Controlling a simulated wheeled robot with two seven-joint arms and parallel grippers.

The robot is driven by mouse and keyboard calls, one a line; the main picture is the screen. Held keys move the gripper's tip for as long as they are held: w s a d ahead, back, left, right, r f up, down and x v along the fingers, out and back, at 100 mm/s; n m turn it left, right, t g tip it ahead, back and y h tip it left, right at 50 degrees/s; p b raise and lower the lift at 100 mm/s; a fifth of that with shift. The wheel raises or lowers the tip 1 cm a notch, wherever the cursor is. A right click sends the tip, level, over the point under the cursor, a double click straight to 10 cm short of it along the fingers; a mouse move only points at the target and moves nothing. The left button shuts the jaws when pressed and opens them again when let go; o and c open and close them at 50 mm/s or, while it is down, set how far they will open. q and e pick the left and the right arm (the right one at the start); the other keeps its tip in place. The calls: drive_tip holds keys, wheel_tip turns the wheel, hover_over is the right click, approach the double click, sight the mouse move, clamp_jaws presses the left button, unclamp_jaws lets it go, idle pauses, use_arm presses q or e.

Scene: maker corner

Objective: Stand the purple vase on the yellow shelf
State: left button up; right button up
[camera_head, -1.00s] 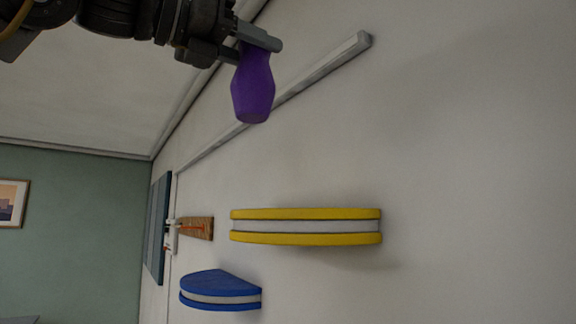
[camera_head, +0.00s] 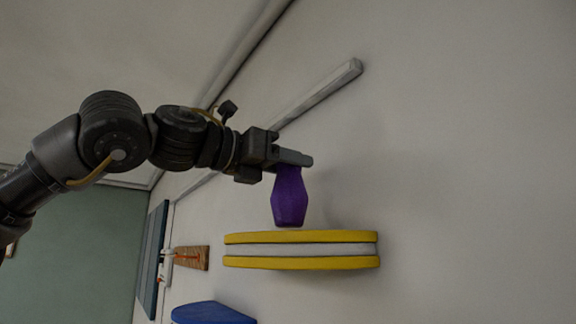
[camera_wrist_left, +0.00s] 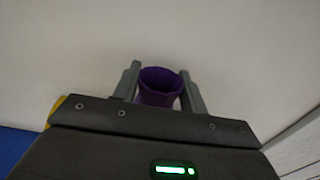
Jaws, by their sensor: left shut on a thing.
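The purple vase (camera_head: 289,200) hangs upright from my left gripper (camera_head: 300,160), which is shut on its upper end. In the left wrist view the open mouth of the vase (camera_wrist_left: 160,82) shows between the two fingers of the gripper (camera_wrist_left: 158,85). The yellow shelf (camera_head: 300,238) is on the wall, with yellow top and bottom layers and a pale band between. The vase's base is just above the shelf's top edge in the head view. I cannot tell if a small gap remains or how far in depth they are apart. My right gripper is not in view.
A blue shelf (camera_head: 212,313) is lower left of the yellow one. A brown board with a red item (camera_head: 190,257) and a blue-grey panel (camera_head: 151,262) are at left. A pale rail (camera_head: 318,94) runs diagonally along the wall. The wall right of the yellow shelf is clear.

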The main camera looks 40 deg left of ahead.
use_arm(q)
drive_tip(key=shift+a+f, duration=0.3)
drive_tip(key=shift+f, duration=0.25)
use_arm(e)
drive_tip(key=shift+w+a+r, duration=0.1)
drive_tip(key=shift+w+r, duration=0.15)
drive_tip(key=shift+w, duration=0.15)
use_arm(q)
drive_tip(key=shift+d, duration=0.15)
drive_tip(key=shift+d+f, duration=0.1)
drive_tip(key=shift+f, duration=0.05)
drive_tip(key=o, duration=1)
drive_tip(key=shift+c, duration=0.2)
drive_tip(key=shift+o, duration=1.3)
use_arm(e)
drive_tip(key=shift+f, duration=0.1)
